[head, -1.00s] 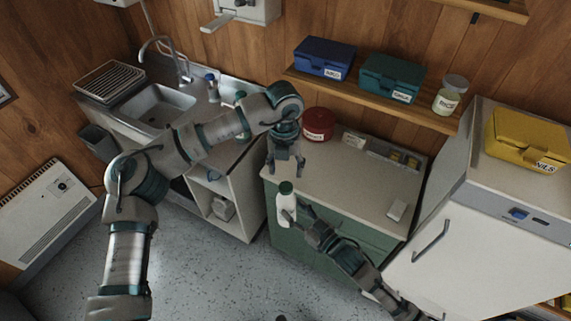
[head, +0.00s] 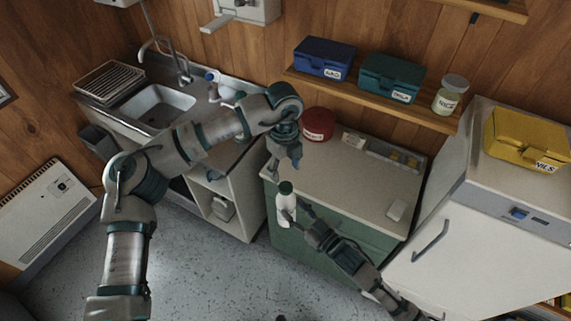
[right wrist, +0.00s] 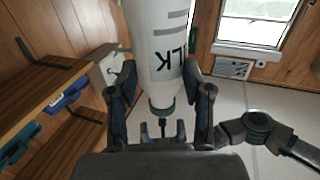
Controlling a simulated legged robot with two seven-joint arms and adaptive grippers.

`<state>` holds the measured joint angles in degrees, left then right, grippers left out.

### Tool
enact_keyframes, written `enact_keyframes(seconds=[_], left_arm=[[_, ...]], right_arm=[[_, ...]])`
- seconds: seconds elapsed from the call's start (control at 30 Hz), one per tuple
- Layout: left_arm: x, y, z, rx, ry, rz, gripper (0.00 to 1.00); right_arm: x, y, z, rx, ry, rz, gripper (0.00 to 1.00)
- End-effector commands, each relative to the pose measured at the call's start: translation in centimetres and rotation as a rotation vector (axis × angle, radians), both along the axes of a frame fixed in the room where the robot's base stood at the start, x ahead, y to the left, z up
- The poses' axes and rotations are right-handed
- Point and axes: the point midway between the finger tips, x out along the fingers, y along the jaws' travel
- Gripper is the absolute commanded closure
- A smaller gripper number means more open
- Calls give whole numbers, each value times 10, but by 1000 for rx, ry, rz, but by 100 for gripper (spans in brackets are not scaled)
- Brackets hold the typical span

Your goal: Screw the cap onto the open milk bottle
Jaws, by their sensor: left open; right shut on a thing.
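The white milk bottle (head: 287,209) is upright in front of the green cabinet, held by my right gripper (head: 293,212). The right wrist view shows the bottle (right wrist: 160,45) between both fingers, with part of its lettering upside down. The green cap (head: 286,187) sits on the bottle's mouth; it also shows at the neck in the right wrist view (right wrist: 161,107). I cannot tell how tight it is. My left gripper (head: 285,167) is open and empty, pointing down just above the cap and apart from it.
The green cabinet's pale worktop (head: 345,185) is mostly clear behind the bottle. A red tin (head: 318,124) and a tray (head: 394,158) stand at its back. The fridge (head: 470,235) is on the right and the sink (head: 158,107) on the left.

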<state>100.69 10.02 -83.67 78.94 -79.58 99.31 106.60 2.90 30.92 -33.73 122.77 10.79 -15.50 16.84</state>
Motion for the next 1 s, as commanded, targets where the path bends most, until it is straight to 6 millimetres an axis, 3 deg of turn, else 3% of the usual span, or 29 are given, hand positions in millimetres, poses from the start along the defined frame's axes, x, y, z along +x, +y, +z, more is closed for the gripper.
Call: enact_keyframes(seconds=[0.4, 0.6, 0.87, 1.0], left_arm=[[-2, 0, -60, 0, 1, -1, 39], [-2, -1, -71, 0, 0, 0, 39], [-2, -1, -72, 0, 0, 0, 39], [-2, -1, -72, 0, 0, 0, 74]], right_arm=[[0, 0, 1, 2, -2, 0, 100], [0, 0, 1, 2, -2, 0, 100], [0, 0, 1, 2, -2, 0, 100], [0, 0, 1, 1, -3, 0, 100]])
